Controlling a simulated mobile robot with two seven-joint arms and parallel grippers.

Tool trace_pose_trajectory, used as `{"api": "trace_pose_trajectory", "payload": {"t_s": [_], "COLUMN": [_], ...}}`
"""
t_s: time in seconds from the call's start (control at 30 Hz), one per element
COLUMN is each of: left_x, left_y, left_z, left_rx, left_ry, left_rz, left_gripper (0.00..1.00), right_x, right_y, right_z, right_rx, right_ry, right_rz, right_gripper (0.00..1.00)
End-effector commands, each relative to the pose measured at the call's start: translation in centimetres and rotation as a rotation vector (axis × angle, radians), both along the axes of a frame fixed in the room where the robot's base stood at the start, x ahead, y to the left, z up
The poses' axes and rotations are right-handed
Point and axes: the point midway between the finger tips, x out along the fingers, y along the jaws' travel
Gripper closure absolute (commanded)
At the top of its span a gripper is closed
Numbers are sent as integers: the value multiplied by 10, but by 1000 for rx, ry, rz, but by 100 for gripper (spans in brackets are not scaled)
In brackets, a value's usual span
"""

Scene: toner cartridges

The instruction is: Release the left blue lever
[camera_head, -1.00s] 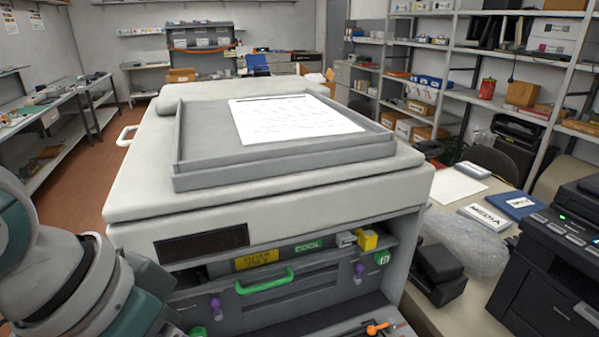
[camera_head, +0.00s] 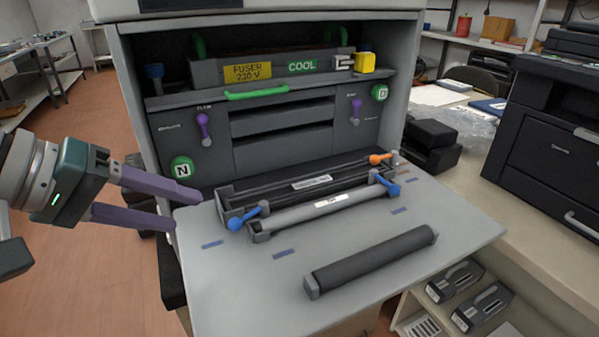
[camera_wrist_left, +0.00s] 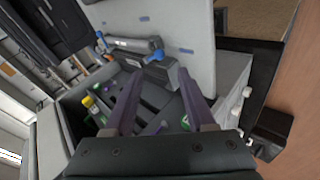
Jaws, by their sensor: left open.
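The left blue lever (camera_head: 243,217) sits at the left end of a light grey cylinder unit (camera_head: 325,206) on the lowered front door. It slants down to the left. A second blue lever (camera_head: 388,185) is at the unit's right end. In the wrist view a nearer blue lever (camera_wrist_left: 155,56) shows at the unit's near end, just beyond the fingers. My left gripper (camera_head: 188,212) is open and empty, with its purple fingers pointing right, left of the left blue lever and apart from it. It also shows in the wrist view (camera_wrist_left: 159,73). My right gripper is not in view.
A dark unit with an orange lever (camera_head: 380,158) lies behind the cylinder unit. A black roller (camera_head: 370,262) lies in front on the door (camera_head: 220,285). Purple levers (camera_head: 203,125) and a green handle (camera_head: 256,93) are inside the machine. A black printer (camera_head: 550,130) stands right.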

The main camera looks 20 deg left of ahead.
Motion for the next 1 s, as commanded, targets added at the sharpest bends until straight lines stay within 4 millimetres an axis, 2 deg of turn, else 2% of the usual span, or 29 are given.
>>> {"api": "trace_pose_trajectory", "payload": {"t_s": [0.2, 0.37, 0.53, 0.77, 0.8, 1.0], "left_x": [29, 45, 52, 53, 53, 53], "left_y": [-15, -23, -27, -28, -28, -27], "left_z": [-30, -46, -53, -53, -53, -53], "left_rx": [-2, 0, 2, 3, 3, 3], "left_ry": [1, 1, 2, 2, 2, 2], "left_rz": [0, 0, -1, -1, -1, -1], "left_gripper": [44, 44, 44, 44, 46, 68], "right_x": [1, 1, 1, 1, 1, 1], "right_y": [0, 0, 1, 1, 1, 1], "right_z": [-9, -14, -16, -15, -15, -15], "right_rx": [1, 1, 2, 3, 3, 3], "right_ry": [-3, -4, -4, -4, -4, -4], "right_rz": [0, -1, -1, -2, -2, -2], "right_gripper": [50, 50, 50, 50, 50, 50]}}
